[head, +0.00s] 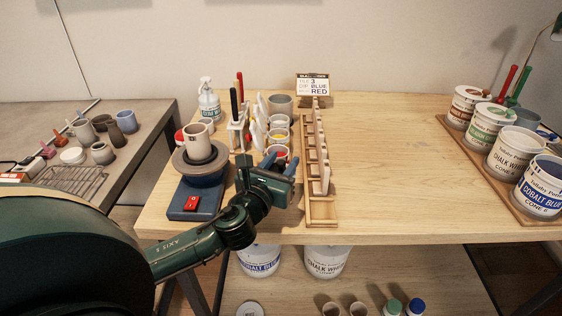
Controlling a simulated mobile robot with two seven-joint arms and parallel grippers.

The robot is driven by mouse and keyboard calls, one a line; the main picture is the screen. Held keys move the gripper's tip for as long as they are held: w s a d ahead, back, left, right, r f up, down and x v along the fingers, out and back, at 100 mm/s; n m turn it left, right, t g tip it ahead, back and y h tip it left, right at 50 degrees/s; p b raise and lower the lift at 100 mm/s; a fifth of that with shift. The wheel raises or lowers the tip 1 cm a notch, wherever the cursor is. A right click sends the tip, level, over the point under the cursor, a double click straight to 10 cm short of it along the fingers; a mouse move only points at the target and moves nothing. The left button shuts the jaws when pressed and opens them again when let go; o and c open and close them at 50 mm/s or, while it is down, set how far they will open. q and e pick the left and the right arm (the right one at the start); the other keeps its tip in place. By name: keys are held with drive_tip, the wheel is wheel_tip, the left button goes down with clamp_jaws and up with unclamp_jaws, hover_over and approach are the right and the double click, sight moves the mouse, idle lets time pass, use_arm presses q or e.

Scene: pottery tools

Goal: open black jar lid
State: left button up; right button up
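My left gripper (280,162) reaches in from the left over the front left part of the wooden table (420,190). Its two blue fingers are spread apart, with nothing clearly held between them. Just beyond the fingers is a short row of small white jars (279,135), some showing yellow or red at the top. The gripper partly covers the nearest jar. I cannot make out a black lid or tell which jar is the black one. My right gripper is not in view.
A pottery wheel (189,198) with a cup (198,141) stands left of the gripper. A tool holder (237,135) is behind it. A long wooden rack (322,208) stands to the right. Large glaze buckets (514,150) line the right edge. The table's middle is clear.

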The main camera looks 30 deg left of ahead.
use_arm(q)
clamp_jaws()
idle(0.4)
